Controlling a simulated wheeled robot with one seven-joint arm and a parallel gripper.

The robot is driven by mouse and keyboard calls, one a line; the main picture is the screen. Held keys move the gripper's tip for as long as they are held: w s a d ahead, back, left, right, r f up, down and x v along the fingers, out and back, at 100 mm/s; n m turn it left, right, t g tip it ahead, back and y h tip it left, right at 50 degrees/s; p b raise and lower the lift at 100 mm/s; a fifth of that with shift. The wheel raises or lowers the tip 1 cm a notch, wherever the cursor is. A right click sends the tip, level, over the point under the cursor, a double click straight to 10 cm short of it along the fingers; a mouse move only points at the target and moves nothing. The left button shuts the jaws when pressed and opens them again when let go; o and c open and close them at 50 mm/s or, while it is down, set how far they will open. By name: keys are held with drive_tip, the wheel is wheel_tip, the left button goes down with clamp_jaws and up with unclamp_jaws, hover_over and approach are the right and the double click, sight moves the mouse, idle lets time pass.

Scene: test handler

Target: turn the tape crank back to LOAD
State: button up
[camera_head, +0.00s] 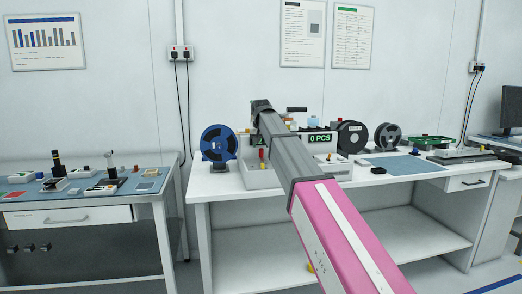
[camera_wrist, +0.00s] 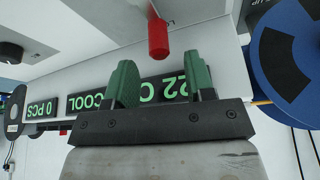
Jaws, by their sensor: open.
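The test handler (camera_head: 258,177) is a pale machine on the white bench, partly hidden behind my arm. In the wrist view a red cylindrical grip (camera_wrist: 158,38) on a thin rod stands out from its front; it looks like the tape crank's handle. A red handle (camera_head: 262,153) also shows left of my arm in the head view. My gripper (camera_wrist: 162,82) has its green fingers apart and empty. The red grip appears just past the fingertips, roughly in line with the gap, and apart from both fingers. No LOAD mark is readable. In the head view my arm hides the fingers.
A blue reel (camera_head: 218,144) stands at the handler's left and shows close by in the wrist view (camera_wrist: 285,60). Green-lettered displays (camera_wrist: 118,95) lie behind the fingers. Black reels (camera_head: 352,137) stand right of the handler. A blue mat (camera_head: 408,164) has clear space.

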drive_tip(key=v, duration=0.6)
drive_tip(key=shift+r, duration=0.35)
drive_tip(key=shift+s, duration=0.2)
